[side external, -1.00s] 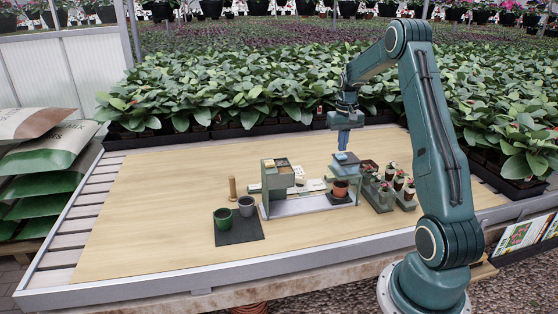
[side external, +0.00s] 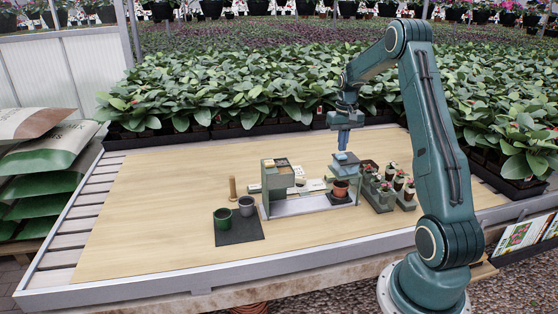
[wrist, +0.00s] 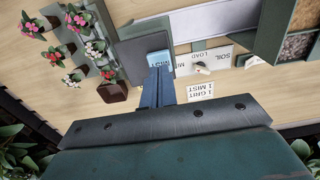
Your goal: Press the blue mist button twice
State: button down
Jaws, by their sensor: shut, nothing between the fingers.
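The blue mist button (side external: 342,156) sits on top of the grey-green box at the right end of the small station.
A terracotta pot (side external: 340,187) stands under the box. Potted flowers (side external: 387,184) stand in holders to its right. A taller grey-green dispenser (side external: 278,176) stands to the left. A green pot (side external: 222,217) and a grey pot (side external: 246,206) stand on a dark mat. The wooden tabletop at left is clear.

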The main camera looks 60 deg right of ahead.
jog(key=shift+f, duration=1.15)
jog(key=shift+r, duration=1.15)
dwell(1.1)
notch_tip(320, 180, up, 6)
dwell(0.8)
